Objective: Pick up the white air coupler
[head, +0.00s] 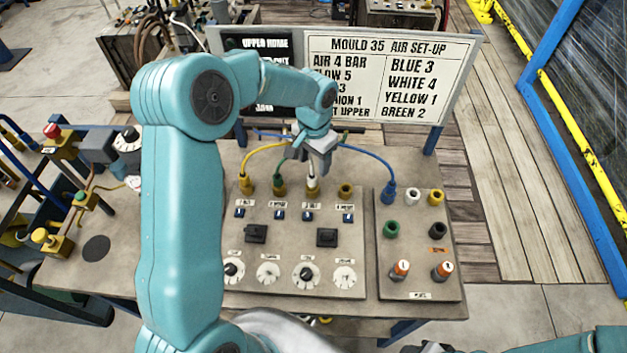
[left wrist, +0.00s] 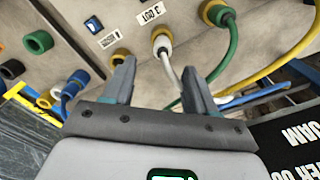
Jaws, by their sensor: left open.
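The white air coupler (head: 313,181) sits in the third brass socket from the left on the panel, on a white hose. In the left wrist view the white coupler (left wrist: 161,42) shows just beyond and between the fingertips. My left gripper (head: 317,166) is open above it, with its fingers (left wrist: 158,68) on either side of the white hose. I cannot tell whether either finger touches it. In the head view the gripper and wrist hide the hose's upper part. My right gripper is not seen; only a bit of teal arm shows at the lower right.
A yellow coupler (head: 246,184) and a green coupler (head: 278,182) fill the sockets to the left. The fourth socket (head: 345,190) is empty. A blue coupler (head: 388,192) sits on the right-hand plate. A sign board (head: 455,75) stands behind.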

